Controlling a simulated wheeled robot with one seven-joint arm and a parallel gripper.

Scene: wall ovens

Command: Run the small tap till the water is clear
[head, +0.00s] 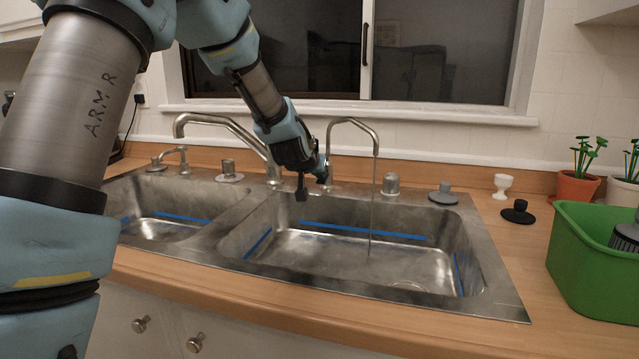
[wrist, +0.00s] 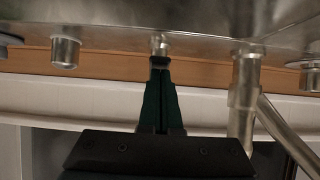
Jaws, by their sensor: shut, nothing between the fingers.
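The small tap (head: 352,121) is a thin gooseneck at the back of the right basin. A thin greyish stream of water (head: 371,210) falls from its spout into the right basin (head: 330,258); I cannot tell for sure how clear it is. My gripper (head: 323,180) is at the foot of the small tap, its fingers pointing down. In the wrist view my gripper (wrist: 160,64) has its dark fingers together and empty, the tips right at a small metal fitting (wrist: 160,45). Whether they touch it is unclear. The fingers hide part of the tap there.
A larger tap (head: 215,118) stands left of my gripper. A metal cap (head: 391,184) and a grey stopper (head: 443,193) sit on the right rim. A white egg cup (head: 502,186), a black stopper (head: 518,211) and a green tub (head: 590,262) stand on the right counter.

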